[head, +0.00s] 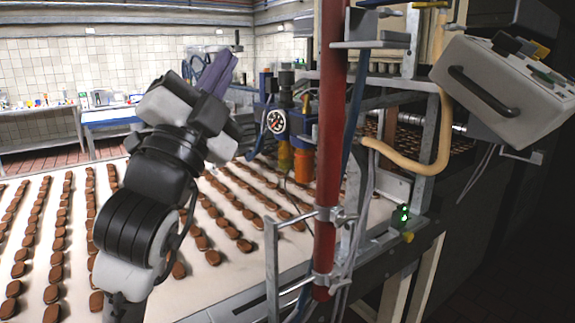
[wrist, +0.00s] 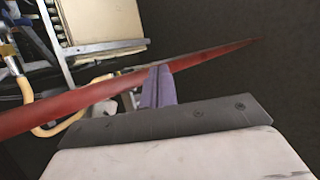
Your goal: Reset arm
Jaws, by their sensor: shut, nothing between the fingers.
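My gripper (head: 222,68) is raised above the conveyor, pointing up and away at the left of centre in the head view. Its purple fingers are together with nothing between them. In the wrist view, the shut fingers of my gripper (wrist: 158,86) point at a red pole (wrist: 100,94) that crosses the picture; I cannot tell how near they are to it. In the head view the pole (head: 327,150) stands upright to the right of my gripper, apart from it in the picture.
A pale conveyor (head: 235,283) carries rows of brown cookies (head: 58,243) below my arm. A metal frame with a pressure gauge (head: 276,121) and orange-capped parts stands right of my gripper. A grey control box (head: 508,88) is at upper right. Open air lies left of my arm.

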